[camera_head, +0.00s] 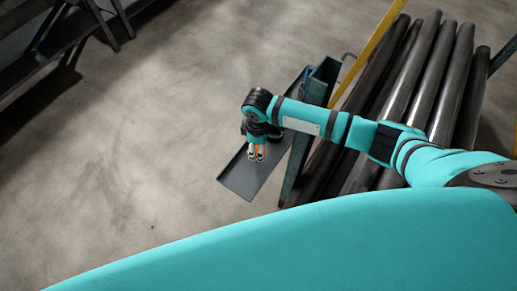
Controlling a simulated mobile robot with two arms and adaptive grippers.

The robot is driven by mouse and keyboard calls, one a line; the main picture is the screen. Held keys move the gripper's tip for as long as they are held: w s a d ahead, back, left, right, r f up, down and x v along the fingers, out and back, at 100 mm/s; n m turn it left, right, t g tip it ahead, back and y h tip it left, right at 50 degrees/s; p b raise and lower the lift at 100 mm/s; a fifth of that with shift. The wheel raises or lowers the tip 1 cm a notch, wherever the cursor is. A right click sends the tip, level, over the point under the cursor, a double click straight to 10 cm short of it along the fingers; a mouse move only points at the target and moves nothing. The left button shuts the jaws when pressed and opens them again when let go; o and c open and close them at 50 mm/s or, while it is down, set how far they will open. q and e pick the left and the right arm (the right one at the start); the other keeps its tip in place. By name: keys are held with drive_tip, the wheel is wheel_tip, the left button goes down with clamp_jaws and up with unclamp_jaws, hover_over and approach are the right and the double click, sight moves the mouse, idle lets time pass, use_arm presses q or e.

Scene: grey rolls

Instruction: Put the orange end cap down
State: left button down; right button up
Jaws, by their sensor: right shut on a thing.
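My right gripper (256,155) points down at the end of the right arm, which comes in from the right. The gripper is over a narrow dark grey tray (247,178). I cannot tell whether the cap touches the tray. My left gripper is out of view.
Several long dark grey rolls (437,75) lie in a rack to the right, with a yellow bar (370,50) and a blue post (296,165) beside the tray. Dark metal shelving (60,40) stands at the upper left. The concrete floor (130,150) at left is clear.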

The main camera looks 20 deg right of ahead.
drive_tip(key=shift+s+f, duration=0.1)
drive_tip(key=shift+f, duration=1.15)
drive_tip(key=o, duration=0.9)
wheel_tip(320, 180, up, 12)
drive_tip(key=shift+r+b, duration=0.1)
drive_tip(key=shift+b, duration=0.8)
